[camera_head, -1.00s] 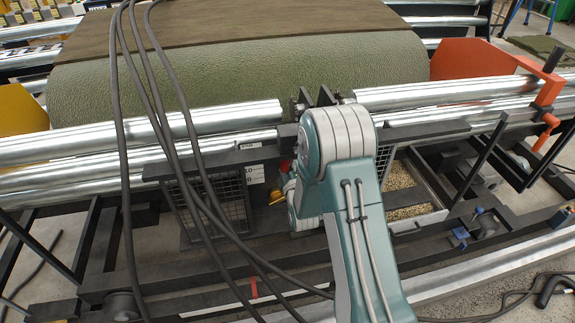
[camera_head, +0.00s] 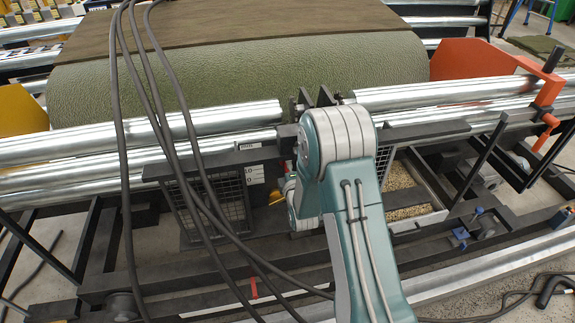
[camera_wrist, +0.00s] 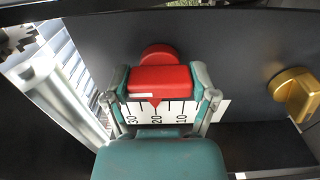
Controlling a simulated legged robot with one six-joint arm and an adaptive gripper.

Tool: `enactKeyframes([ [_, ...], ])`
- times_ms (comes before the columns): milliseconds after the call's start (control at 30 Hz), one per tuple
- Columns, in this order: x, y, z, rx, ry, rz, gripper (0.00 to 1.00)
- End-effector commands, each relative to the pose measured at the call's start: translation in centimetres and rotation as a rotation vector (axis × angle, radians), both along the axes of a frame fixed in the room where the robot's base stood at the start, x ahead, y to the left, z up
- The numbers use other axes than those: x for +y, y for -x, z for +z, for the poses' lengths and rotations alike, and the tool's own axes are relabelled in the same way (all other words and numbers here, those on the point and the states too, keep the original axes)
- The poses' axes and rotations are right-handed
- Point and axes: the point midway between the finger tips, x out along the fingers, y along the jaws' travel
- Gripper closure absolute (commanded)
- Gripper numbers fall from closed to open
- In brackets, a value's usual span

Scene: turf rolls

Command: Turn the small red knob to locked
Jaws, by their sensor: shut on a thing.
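The red knob (camera_wrist: 159,78) is in the middle of the wrist view, mounted on a dark panel (camera_wrist: 225,50). It has a round base and a wide block-shaped grip. My gripper (camera_wrist: 160,85) is shut on it, with one teal and grey finger on each side of the grip. A red pointer tip hangs below the grip over a white scale (camera_wrist: 168,113) marked 30, 20 and 10. The tip is close to the 20. No locked mark is readable. In the head view my arm largely hides the knob and gripper.
A brass knob (camera_wrist: 294,94) is on the panel to the right. Metal rollers (camera_head: 440,95) and a green turf roll (camera_head: 240,85) lie behind my arm. Dark cables (camera_head: 160,110) hang across the left. A wire-mesh guard (camera_head: 220,200) stands below the rollers.

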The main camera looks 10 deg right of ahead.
Motion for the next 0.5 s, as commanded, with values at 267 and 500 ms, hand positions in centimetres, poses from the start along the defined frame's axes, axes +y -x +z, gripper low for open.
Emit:
enactKeyframes([
  [267, 0.35, 0.1, -0.37, 0.011, 0.003, 0.009, 0.73],
  [500, 0.19, 0.09, -0.27, 0.007, 0.001, 0.005, 0.0],
])
